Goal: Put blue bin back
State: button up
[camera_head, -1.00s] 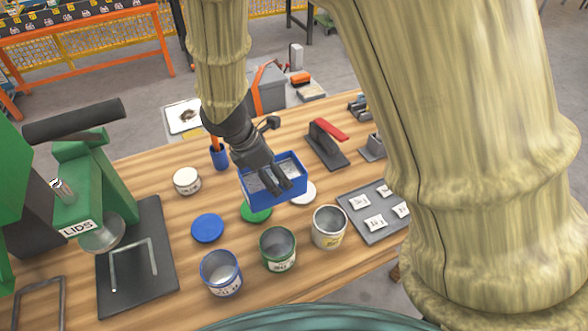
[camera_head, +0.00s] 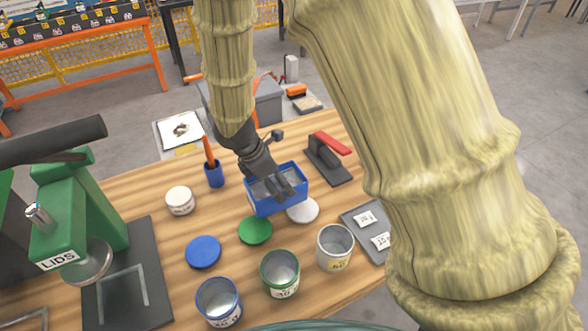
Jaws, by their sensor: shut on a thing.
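The blue bin (camera_head: 278,204) is an open rectangular box with a greyish inside, in the middle of the head view. My gripper (camera_head: 277,189) reaches down into it from above and is shut on it. The fingers cover part of the bin's inside, so the exact grip is hidden. The bin appears above the wooden table (camera_head: 150,198), between the green lid (camera_head: 255,230) and the black tool with a red handle (camera_head: 327,158). I cannot tell whether its underside touches the table.
Open cans with blue (camera_head: 218,301), green (camera_head: 280,273) and pale (camera_head: 335,247) rims stand in front. A blue lid (camera_head: 203,252), white lid (camera_head: 303,210) and white jar (camera_head: 180,200) are nearby. A green press (camera_head: 75,215) stands left; a grey tray (camera_head: 368,228) lies right.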

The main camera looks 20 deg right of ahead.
aim_at(291, 166)
jog(key=shift+w+d+f+p, duration=0.55)
jog(key=shift+w+d+f, duration=0.2)
jog(key=shift+w+d, duration=0.5)
jog(key=shift+w+d+f+p, duration=0.6)
jog(key=shift+w+d+f, duration=0.1)
jog(key=shift+w+d, duration=0.6)
jog(key=shift+w+d+f+p, duration=0.55)
jog(key=shift+w+d+f, duration=0.2)
jog(key=shift+w+d, duration=0.5)
jog(key=shift+s+f, duration=0.15)
jog(key=shift+f, duration=0.05)
jog(key=o, duration=1.6)
